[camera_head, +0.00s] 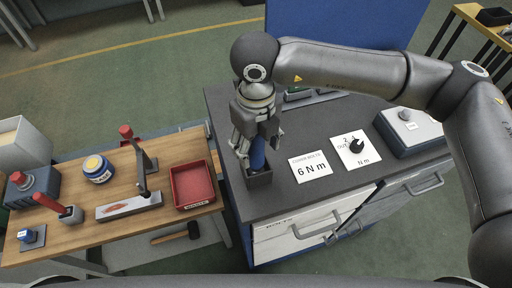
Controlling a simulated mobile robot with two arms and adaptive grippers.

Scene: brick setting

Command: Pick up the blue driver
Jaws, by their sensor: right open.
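The blue driver (257,153) stands upright in a dark square holder (260,179) at the left front corner of the grey-topped cabinet (290,205). Only part of its blue handle shows. My right gripper (253,147) points down over the driver from above, with its fingers around or beside the handle. The fingers are open, and they hide the handle's upper part. I cannot tell whether they touch it. My left gripper is not in view.
A "6 N m" card (310,168) and a dial card (357,147) lie right of the holder, with a grey box (410,131) beyond. A gap separates bench and cabinet.

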